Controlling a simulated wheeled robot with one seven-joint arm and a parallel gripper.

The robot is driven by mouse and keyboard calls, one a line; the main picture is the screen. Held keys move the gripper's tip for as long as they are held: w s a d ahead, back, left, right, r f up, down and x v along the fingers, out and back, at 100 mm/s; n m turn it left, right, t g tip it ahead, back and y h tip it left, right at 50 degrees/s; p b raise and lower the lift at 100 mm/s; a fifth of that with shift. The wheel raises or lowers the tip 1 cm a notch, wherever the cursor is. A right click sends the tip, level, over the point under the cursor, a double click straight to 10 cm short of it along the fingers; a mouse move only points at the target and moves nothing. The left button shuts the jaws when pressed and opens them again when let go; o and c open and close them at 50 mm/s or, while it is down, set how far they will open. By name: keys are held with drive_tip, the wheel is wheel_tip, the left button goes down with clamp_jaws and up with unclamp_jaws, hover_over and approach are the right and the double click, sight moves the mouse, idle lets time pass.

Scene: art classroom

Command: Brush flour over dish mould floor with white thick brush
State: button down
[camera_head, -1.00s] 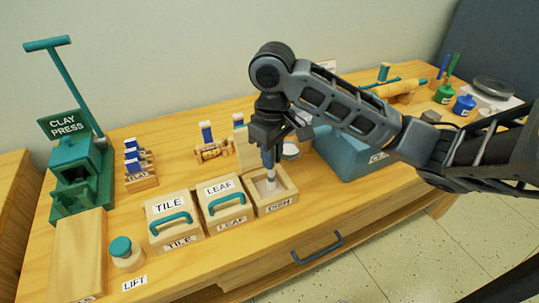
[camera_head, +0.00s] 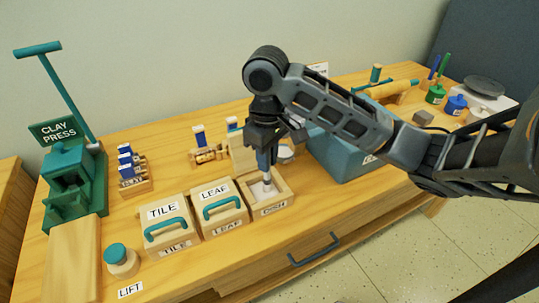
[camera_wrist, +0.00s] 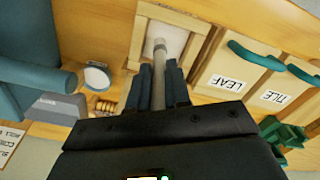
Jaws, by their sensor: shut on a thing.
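The dish mould is an open wooden box with a DISH label. Its rim (camera_head: 283,200) shows at the front middle of the bench in the head view, and the wrist view shows its pale floor and frame (camera_wrist: 199,50). My gripper (camera_head: 265,158) is above the mould, shut on an upright brush (camera_head: 267,187) with a pale lower end. In the wrist view the brush (camera_wrist: 158,80) stands between my fingers (camera_wrist: 158,85), its tip inside the mould. I cannot tell whether the tip touches the floor. A round dish (camera_wrist: 96,76) with pale contents stands behind the mould; I cannot confirm flour.
The closed LEAF mould (camera_head: 220,207) and TILE mould (camera_head: 168,227) stand left of the dish mould. A blue bin (camera_head: 340,155) stands close on the right. A green clay press (camera_head: 75,185) is far left. A drawer handle (camera_head: 314,250) juts from the bench front.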

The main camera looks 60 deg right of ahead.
drive_tip(key=shift+w+a, duration=0.15)
drive_tip(key=shift+a, duration=0.1)
drive_tip(key=shift+w+a+r+p, duration=0.1)
drive_tip(key=shift+w+a+p, duration=0.2)
drive_tip(key=shift+p, duration=0.1)
drive_tip(key=shift+w+a, duration=0.2)
drive_tip(key=shift+a, duration=0.2)
drive_tip(key=shift+s+d, duration=0.1)
drive_tip(key=shift+d, duration=0.05)
drive_tip(key=shift+s+d, duration=0.2)
drive_tip(key=shift+d, duration=0.1)
drive_tip(key=shift+p, duration=0.3)
drive_tip(key=shift+s+d, duration=0.25)
drive_tip(key=shift+d, duration=0.15)
drive_tip(key=shift+s+d, duration=0.1)
drive_tip(key=shift+d, duration=0.05)
